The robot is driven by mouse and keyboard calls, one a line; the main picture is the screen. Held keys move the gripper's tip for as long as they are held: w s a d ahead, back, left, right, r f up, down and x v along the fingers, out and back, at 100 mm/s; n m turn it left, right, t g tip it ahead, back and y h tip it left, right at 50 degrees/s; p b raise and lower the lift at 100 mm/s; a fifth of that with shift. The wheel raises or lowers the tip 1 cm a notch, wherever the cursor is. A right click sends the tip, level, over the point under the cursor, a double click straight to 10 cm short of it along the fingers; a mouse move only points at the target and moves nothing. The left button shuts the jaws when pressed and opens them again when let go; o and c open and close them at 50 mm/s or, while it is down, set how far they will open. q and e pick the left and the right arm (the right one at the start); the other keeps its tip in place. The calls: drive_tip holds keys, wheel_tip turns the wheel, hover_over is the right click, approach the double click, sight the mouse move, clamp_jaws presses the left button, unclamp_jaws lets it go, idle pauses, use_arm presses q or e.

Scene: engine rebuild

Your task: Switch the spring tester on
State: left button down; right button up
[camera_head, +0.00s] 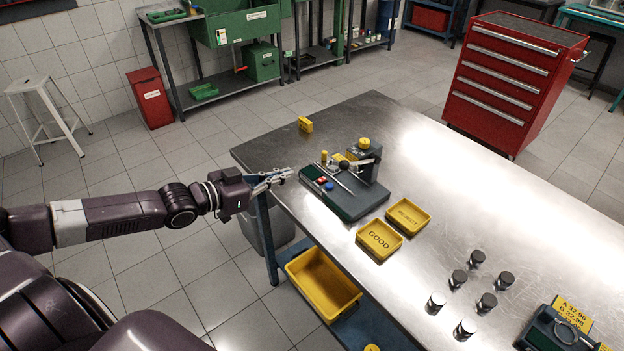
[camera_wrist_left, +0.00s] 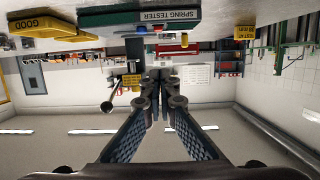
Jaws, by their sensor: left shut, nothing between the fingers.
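The spring tester (camera_head: 345,200) is a dark grey-green base on the metal table, with an upright column and a yellow knob at the back. Small red and blue parts (camera_head: 322,182) sit on its left side, beside a metal lever. In the left wrist view, which is upside down, its front edge reads "SPRING TESTER" (camera_wrist_left: 150,16). My left gripper (camera_head: 283,175) is shut and empty, just left of the tester and apart from it, by the table's edge. Its fingers also show in the left wrist view (camera_wrist_left: 160,80). My right gripper is not in view.
Two yellow trays, one marked GOOD (camera_head: 379,240) and another behind it (camera_head: 408,216), lie right of the tester. Several dark-topped cylinders (camera_head: 477,258) stand farther right. A yellow sign (camera_head: 305,124) stands at the table's far left corner. The table's middle (camera_head: 480,190) is clear.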

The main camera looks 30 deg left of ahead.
use_arm(q)
drive_tip(key=w, duration=0.2)
hover_over(322, 180)
drive_tip(key=s+a, duration=0.2)
drive_tip(key=s, duration=0.1)
drive_tip(key=shift+w+d+f, duration=0.15)
drive_tip(key=shift+d+f, duration=0.05)
drive_tip(key=shift+f, duration=0.85)
wheel_tip(322, 180, down, 3)
drive_tip(key=shift+r+p, duration=0.1)
drive_tip(key=shift+p, duration=0.2)
drive_tip(key=shift+f, duration=0.7)
